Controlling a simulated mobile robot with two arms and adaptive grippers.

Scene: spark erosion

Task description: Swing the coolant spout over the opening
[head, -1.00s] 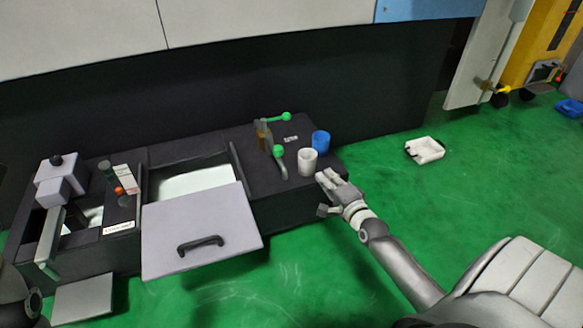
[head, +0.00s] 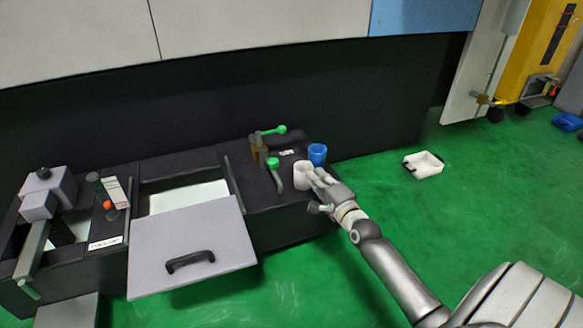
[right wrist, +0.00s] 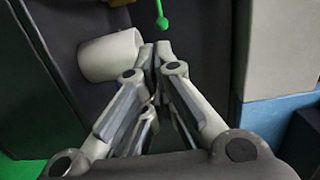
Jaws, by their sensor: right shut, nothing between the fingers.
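A grey curved spout (head: 278,183) with a green ball knob (head: 272,163) stands on the right part of the dark bench. The green knob also shows in the right wrist view (right wrist: 162,22), just beyond the fingertips. The rectangular opening (head: 190,197) with a pale inside lies left of the spout. My right gripper (head: 312,174) is shut and empty, close by the white cup (head: 302,177) on its right. In the right wrist view the cup (right wrist: 108,56) is left of the shut fingertips (right wrist: 156,52); I cannot tell whether they touch. My left gripper is not in view.
A blue cup (head: 317,154) stands behind the white one. A second green-tipped lever (head: 280,129) sits at the back. A grey panel with a black handle (head: 190,262) is in front of the opening.

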